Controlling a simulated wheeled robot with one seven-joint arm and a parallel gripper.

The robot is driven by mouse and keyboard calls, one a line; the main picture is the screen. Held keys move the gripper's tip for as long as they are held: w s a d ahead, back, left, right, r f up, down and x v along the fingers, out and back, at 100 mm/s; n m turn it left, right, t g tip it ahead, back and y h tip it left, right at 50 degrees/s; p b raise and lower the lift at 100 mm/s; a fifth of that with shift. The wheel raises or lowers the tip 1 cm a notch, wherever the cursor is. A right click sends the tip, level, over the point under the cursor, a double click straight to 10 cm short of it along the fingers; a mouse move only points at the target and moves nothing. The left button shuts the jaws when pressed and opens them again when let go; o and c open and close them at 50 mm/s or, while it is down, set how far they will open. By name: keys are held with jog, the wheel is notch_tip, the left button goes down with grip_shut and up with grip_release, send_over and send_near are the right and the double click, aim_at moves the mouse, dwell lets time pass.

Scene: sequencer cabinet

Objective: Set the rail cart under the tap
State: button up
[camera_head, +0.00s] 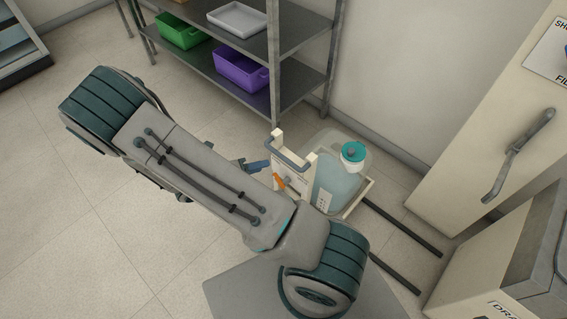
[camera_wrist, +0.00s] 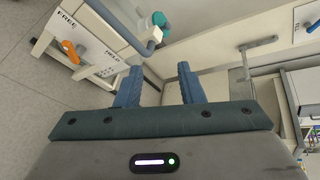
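The rail cart (camera_head: 355,203) is a cream frame with a grey-blue handle bar (camera_head: 290,158) and an orange lever (camera_head: 279,181). It carries a large translucent bottle (camera_head: 337,184) with a teal cap. In the wrist view the cart's end panel (camera_wrist: 95,38) is at upper left, with FREE and HOLD labels and the orange lever (camera_wrist: 69,50) between them. My gripper (camera_wrist: 159,70) is open and empty, its blue fingers apart, below and beside the handle bar (camera_wrist: 118,22). In the head view my gripper (camera_head: 256,165) is mostly hidden behind my arm. I cannot make out the tap.
Two dark rails (camera_head: 404,226) run from the cart toward the lower right, between a cream cabinet (camera_head: 480,150) with a grey handle (camera_head: 517,152) and a box marked DRA (camera_head: 480,285). A shelf rack (camera_head: 300,82) holding a purple bin (camera_head: 241,70) stands behind. Floor at left is clear.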

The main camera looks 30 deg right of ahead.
aim_at(283, 157)
notch_tip(283, 157, down, 8)
jog(key=w+n+t+h+b, duration=0.15)
jog(key=n+t, duration=0.25)
jog(key=n, duration=0.4)
jog(key=shift+y, duration=0.25)
jog(key=b+x, duration=0.2)
jog(key=x, duration=1.1)
jog(key=shift+w+d+f+b, duration=0.1)
jog(key=shift+w+f+b, duration=0.1)
jog(key=shift+b, duration=0.1)
grip_shut()
